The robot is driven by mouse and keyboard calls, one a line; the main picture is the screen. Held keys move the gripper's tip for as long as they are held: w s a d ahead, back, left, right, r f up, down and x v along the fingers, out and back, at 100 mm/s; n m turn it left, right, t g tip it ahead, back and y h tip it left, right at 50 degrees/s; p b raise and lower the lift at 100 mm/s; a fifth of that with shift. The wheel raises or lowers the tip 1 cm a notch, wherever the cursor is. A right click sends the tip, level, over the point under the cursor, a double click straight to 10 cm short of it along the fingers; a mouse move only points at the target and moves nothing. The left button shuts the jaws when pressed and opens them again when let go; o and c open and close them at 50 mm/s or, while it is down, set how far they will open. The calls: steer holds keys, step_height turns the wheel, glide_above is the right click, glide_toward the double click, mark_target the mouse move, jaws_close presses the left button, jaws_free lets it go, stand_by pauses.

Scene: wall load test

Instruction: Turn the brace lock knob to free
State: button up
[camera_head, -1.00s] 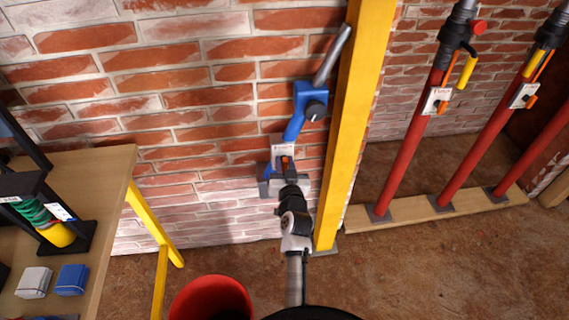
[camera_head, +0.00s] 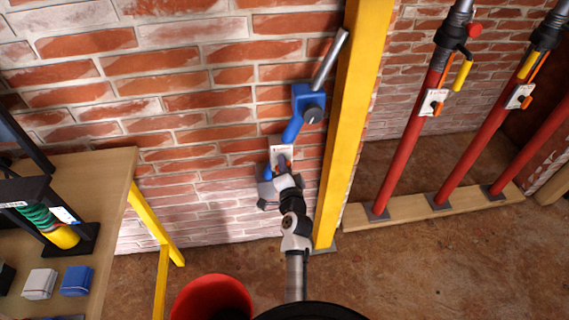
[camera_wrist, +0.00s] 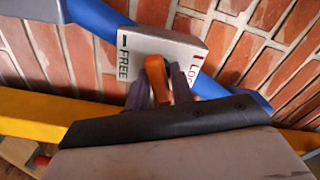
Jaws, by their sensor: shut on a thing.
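The brace (camera_head: 292,131) is a blue tube slanting down the brick wall, left of the yellow post. It also shows in the wrist view (camera_wrist: 97,16). A white label plate (camera_wrist: 182,46) on it reads FREE on the left with a green mark, and LOCK, partly hidden, on the right with a red mark. The orange lock knob (camera_wrist: 156,76) stands in front of the plate between the two words. My gripper (camera_wrist: 158,88) is shut on the knob, one finger on each side. In the head view my gripper (camera_head: 281,167) hides most of the knob.
The yellow post (camera_head: 347,130) stands close right of my arm. Red props (camera_head: 410,150) lean farther right. A wooden bench (camera_head: 95,185) is at left, with a red bucket (camera_head: 212,298) on the floor below my arm.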

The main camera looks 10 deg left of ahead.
steer(key=m+p, duration=0.1)
steer(key=m, duration=0.4)
stand_by(0.6)
steer(key=o, duration=0.8)
steer(key=shift+f, duration=0.1)
